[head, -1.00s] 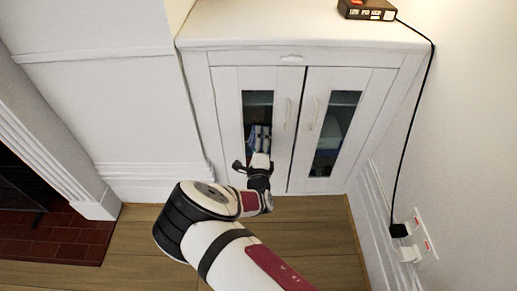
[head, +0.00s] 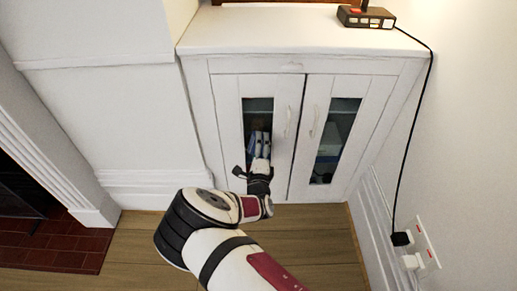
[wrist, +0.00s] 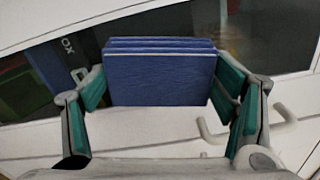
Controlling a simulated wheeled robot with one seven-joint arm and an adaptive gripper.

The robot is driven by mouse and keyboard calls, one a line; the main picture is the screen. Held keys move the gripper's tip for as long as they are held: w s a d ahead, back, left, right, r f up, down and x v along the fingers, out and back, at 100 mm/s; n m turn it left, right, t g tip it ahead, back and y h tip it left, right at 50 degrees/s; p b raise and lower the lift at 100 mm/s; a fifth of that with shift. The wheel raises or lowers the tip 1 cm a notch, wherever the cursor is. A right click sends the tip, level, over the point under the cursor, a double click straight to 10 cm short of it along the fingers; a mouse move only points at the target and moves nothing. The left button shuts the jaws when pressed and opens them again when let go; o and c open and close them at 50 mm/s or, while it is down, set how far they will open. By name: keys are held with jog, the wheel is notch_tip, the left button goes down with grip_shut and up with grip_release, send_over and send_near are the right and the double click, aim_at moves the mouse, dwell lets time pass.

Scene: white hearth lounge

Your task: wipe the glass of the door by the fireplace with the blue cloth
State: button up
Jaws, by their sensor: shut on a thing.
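The blue cloth (wrist: 160,78), a folded pad with several layers, sits between the green-padded fingers of my gripper (wrist: 160,90) in the wrist view. My gripper is shut on it. The cloth is in front of the lower glass (wrist: 270,35) of the left cabinet door; I cannot tell whether it touches. In the head view my gripper (head: 258,160) is at the lower part of that door's narrow glass (head: 257,115). The door (head: 228,100), on the fireplace side, looks shut. The glass behind the cloth is hidden in the wrist view.
The door handle (head: 288,122) stands out just right of the glass, and shows close to the right finger in the wrist view (wrist: 215,135). A second glass door (head: 318,150) is to the right. The fireplace (head: 25,190) is at left. A black cord (head: 413,140) hangs at right.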

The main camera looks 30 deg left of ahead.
aim_at(258, 110)
jog(key=shift+w+a, duration=0.3)
jog(key=shift+w, duration=0.3)
jog(key=shift+r, duration=0.15)
notch_tip(258, 110, up, 4)
jog(key=p, duration=0.3)
jog(key=shift+s, duration=0.1)
jog(key=shift+a+r+p, duration=0.1)
jog(key=shift+r+p, duration=2.05)
jog(key=shift+r, duration=0.1)
notch_tip(258, 110, up, 4)
jog(key=p, duration=0.3)
jog(key=shift+f, duration=0.1)
jog(key=shift+f+b, duration=3.8)
jog(key=shift+f, duration=2.6)
jog(key=shift+c, duration=0.5)
jog(key=shift+o, duration=0.2)
jog(key=shift+w+r, duration=0.1)
jog(key=shift+w, duration=0.15)
jog(key=shift+r, duration=0.1)
